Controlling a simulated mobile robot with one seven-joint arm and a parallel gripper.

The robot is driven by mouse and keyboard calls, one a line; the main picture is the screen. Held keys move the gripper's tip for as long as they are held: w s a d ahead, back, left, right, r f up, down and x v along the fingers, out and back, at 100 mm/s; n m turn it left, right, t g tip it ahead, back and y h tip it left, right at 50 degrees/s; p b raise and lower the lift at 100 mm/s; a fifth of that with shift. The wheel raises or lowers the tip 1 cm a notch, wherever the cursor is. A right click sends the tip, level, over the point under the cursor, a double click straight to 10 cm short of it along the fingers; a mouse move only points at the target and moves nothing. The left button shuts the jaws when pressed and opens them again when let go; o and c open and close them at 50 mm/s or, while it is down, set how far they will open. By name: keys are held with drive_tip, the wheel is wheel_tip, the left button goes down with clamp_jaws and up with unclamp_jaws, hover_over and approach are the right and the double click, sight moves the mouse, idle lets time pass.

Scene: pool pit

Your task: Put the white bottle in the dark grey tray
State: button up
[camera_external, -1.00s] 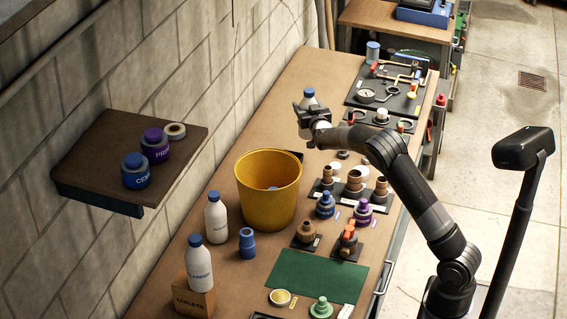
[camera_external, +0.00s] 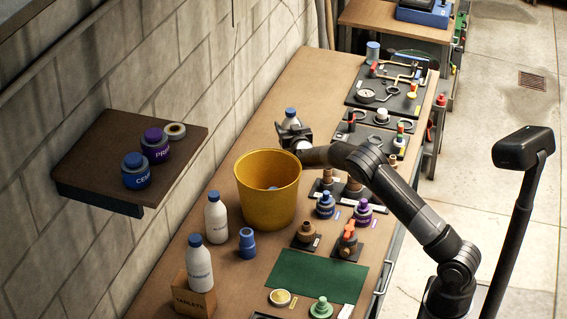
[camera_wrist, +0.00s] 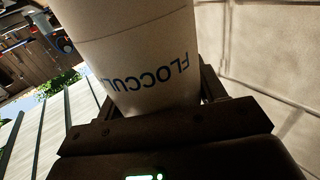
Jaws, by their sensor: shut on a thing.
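A white bottle with a blue cap (camera_external: 291,119) is held upright in my gripper (camera_external: 293,136), above the far side of the yellow bucket. In the wrist view the bottle (camera_wrist: 135,55) fills the space between the fingers, with "FLOCCUL" lettering upside down. My gripper (camera_wrist: 165,115) is shut on it. I cannot tell for certain which thing is the dark grey tray. A dark edge shows at the bottom of the picture (camera_external: 262,315), mostly cut off. The bench just behind the bucket is partly hidden by the bucket and my arm.
The yellow bucket (camera_external: 268,195) stands close below my gripper. Several fittings stand right of the bucket. A shelf (camera_external: 100,150) juts from the wall. The far left bench is clear.

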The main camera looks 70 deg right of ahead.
drive_tip(key=shift+f, duration=0.45)
drive_tip(key=shift+f, duration=0.1)
drive_tip(key=o, duration=1.4)
